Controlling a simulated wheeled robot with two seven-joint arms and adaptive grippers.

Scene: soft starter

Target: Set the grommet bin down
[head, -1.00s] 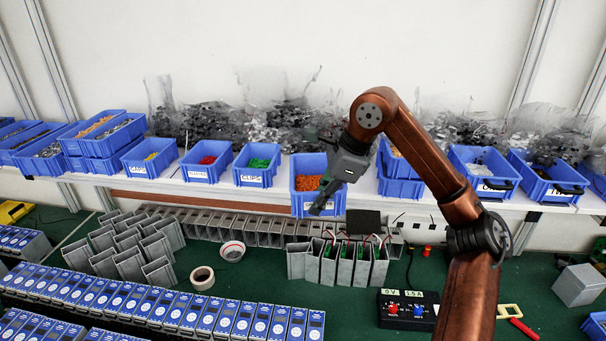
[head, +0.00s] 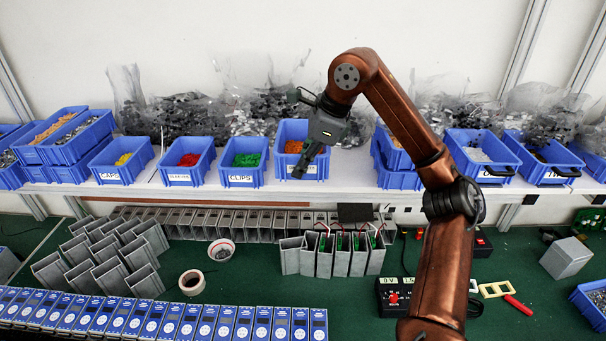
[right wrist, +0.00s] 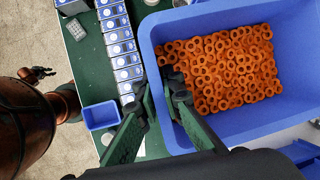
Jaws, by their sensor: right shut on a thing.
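The grommet bin (head: 318,168) is a blue open bin of orange rings. In the head view it is in line with the shelf bins, between the green-filled bin (head: 243,176) and a blue bin on its right. My right gripper (head: 302,168) is at its front wall. In the right wrist view the gripper (right wrist: 163,92) is shut on the wall of the bin (right wrist: 296,62), with the orange grommets (right wrist: 222,68) inside. The bin looks level; whether its underside touches the shelf is hidden. My left gripper seems to show small and dark (right wrist: 38,74); its jaws are unclear.
The white shelf (head: 355,170) holds several blue bins on both sides, with a narrow bare strip to the right of the grommet bin. Clear plastic bags (head: 260,108) stand behind. Below, the green bench carries grey housings (head: 330,258) and blue-faced units (head: 180,318).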

